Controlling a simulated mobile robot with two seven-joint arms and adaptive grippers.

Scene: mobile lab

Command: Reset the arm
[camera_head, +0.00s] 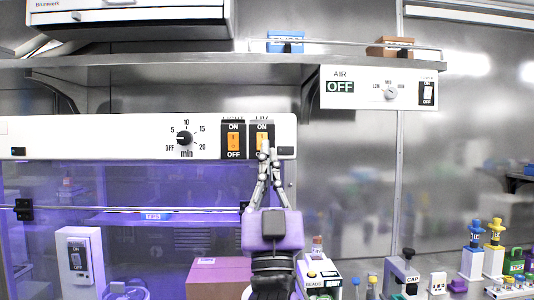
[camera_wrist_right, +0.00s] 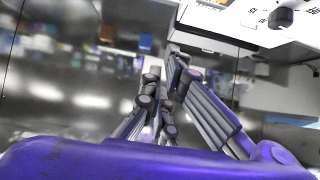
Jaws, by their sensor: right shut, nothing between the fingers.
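My right gripper (camera_head: 265,150) is shut and empty in the head view. It points up, its fingertips in front of the lower part of the orange UV switch (camera_head: 262,138) on the white control panel (camera_head: 90,137). I cannot tell whether the fingertips touch the switch. In the right wrist view my right gripper (camera_wrist_right: 172,60) shows its fingers close together with nothing between them. My left gripper is in neither view.
An orange light switch (camera_head: 233,140) and a timer knob (camera_head: 184,138) sit on the same panel. A purple-lit glass cabinet (camera_head: 150,240) lies below. A shelf (camera_head: 150,62) runs above. Several lab devices, including a CAP device (camera_head: 404,272), stand at lower right.

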